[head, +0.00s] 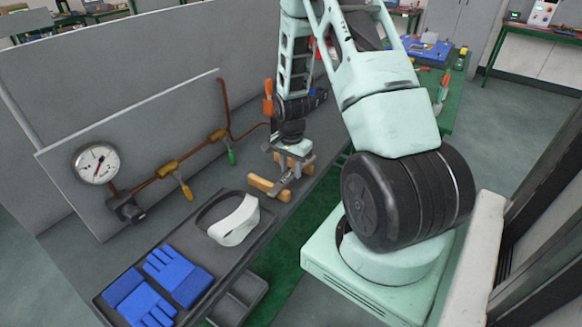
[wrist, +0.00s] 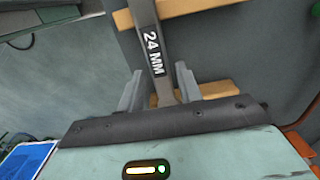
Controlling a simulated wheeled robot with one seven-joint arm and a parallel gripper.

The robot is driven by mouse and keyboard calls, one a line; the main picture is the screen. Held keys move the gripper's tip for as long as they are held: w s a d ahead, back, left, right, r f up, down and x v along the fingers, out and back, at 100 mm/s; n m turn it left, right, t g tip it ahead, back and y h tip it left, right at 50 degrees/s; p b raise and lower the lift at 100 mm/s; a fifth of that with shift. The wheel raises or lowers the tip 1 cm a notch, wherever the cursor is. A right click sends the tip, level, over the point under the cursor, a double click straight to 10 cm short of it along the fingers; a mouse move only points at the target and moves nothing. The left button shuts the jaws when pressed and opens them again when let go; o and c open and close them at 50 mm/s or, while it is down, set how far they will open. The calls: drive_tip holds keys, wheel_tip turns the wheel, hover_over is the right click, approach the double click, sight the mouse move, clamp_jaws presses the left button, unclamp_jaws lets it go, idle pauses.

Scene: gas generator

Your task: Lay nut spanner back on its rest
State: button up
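The nut spanner (wrist: 152,50) is a grey bar marked "24 MM" in the wrist view. It passes in front of the wooden rest, whose two pale bars show at the top (wrist: 185,8) and lower down (wrist: 218,89). The rest (head: 262,184) also shows in the head view, on the grey bench. My gripper (wrist: 160,78) is at the spanner's handle, with one finger on each side. The fingers look apart, with a gap beside the handle. Whether the spanner touches both bars is hard to tell. Its ends are hidden or out of frame.
A panel with a pressure gauge (head: 95,163) and copper pipe with valves (head: 170,168) stands behind the rest. An orange-handled tool (head: 268,98) stands close beside my wrist.

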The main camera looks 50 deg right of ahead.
drive_tip(key=shift+o, duration=0.7)
wheel_tip(320, 180, up, 18)
drive_tip(key=b, duration=0.2)
drive_tip(key=shift+f+b, duration=0.25)
drive_tip(key=shift+b, duration=0.05)
drive_tip(key=s+a+r+n, duration=0.1)
drive_tip(key=a+r+n, duration=0.2)
drive_tip(key=a+n, duration=1.65)
drive_tip(key=s+a+n, duration=0.2)
drive_tip(key=s+a, duration=0.6)
drive_tip(key=a, duration=0.2)
drive_tip(key=s+a+n, duration=0.3)
drive_tip(key=s+a, duration=0.5)
drive_tip(key=a, duration=0.3)
drive_tip(key=shift+y, duration=0.3)
drive_tip(key=shift+n, duration=0.25)
